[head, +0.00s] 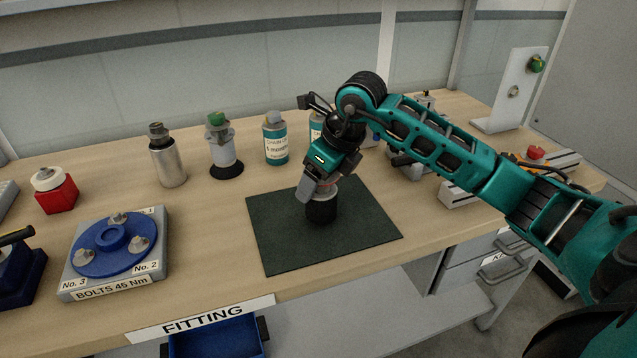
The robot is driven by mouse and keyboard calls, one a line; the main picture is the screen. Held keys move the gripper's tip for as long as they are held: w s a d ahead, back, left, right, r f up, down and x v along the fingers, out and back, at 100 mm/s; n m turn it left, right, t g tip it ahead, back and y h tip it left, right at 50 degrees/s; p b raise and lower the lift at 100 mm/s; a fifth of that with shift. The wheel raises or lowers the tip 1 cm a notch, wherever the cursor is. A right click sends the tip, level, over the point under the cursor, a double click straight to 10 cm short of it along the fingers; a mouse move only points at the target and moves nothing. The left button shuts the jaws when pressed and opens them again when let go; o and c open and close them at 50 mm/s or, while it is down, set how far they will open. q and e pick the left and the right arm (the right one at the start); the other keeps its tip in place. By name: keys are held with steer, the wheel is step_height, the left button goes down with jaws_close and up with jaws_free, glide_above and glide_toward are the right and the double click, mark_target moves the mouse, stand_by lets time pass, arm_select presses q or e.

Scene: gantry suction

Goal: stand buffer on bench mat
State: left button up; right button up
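A dark green bench mat (275,250) lies flat on the wooden bench top. A short black cylinder with a paler, partly reddish top, which I take to be the buffer (322,211), is upright on or just above the middle of the mat; I cannot tell whether its base touches. My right gripper (316,188) points down at the top of the buffer. One grey finger overlaps the buffer's upper left side; the other finger is mostly hidden, so its grip is unclear. My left gripper is out of view.
Behind the mat stand a metal bottle (168,160), a green-capped fitting with a black foot (224,150) and a teal can (275,142). At left are a blue bolt plate (90,252) and a red block (55,196). The mat's left and front areas are clear.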

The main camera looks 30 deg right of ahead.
steer(key=shift+f, duration=0.55)
steer(key=shift+f, duration=0.1)
steer(key=o, duration=1.5)
